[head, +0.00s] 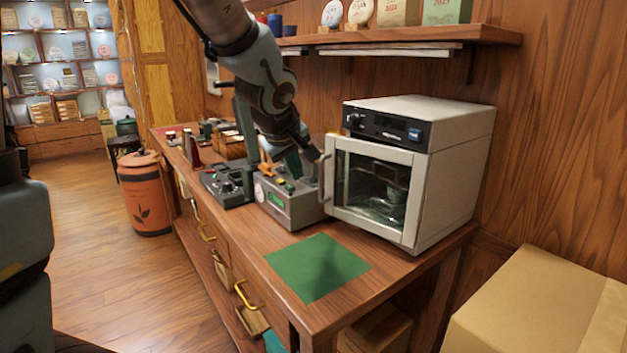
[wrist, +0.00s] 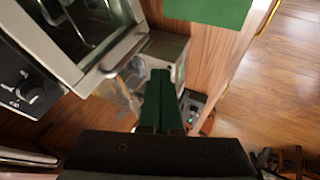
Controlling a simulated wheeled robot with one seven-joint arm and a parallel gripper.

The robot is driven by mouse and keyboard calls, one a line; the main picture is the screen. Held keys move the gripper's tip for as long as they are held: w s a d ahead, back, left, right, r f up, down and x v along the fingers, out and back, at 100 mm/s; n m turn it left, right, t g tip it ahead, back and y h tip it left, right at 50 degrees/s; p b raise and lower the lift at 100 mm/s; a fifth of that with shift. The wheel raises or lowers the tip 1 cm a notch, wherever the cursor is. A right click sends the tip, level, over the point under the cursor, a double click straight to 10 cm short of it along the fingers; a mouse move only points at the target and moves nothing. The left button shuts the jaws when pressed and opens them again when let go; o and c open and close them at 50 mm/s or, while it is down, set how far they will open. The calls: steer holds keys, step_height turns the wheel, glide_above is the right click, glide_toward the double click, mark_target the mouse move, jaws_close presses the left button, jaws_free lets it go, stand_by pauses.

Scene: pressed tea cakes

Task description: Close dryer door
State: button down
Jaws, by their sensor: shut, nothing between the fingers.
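The dryer (head: 465,150) is a pale box on the right end of the wooden counter, with a black control panel above its door. Its glass door (head: 410,165) has a light frame and a vertical handle (head: 325,178) on the left. The handle side stands out a little from the body, so the door looks slightly ajar. The door also fills the upper left of the wrist view (wrist: 118,48). My gripper (head: 293,168) is shut and empty, pointing down just left of the handle, above a grey device. Its green fingers (wrist: 160,85) are beside the door, apparently apart from it.
The grey device (head: 290,212) with a green display sits left of the dryer. A green mat (head: 318,267) lies in front on the counter. A shelf (head: 420,38) hangs above. A cardboard box (head: 540,310) stands at right, an orange canister (head: 146,195) at left.

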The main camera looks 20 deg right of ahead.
mark_target(327, 168)
steer(key=w+d+f, duration=0.3)
steer(key=d+f, duration=0.1)
steer(key=d, duration=0.1)
steer(key=shift+d, duration=0.3)
steer(key=shift+w, duration=0.1)
steer(key=w+d, duration=0.2)
steer(key=d, duration=0.1)
steer(key=w+d, duration=0.1)
steer(key=d, duration=0.1)
steer(key=shift+w+b, duration=0.15)
steer(key=shift+b, duration=0.15)
steer(key=shift+w+d+r, duration=0.1)
steer(key=shift+d, duration=0.05)
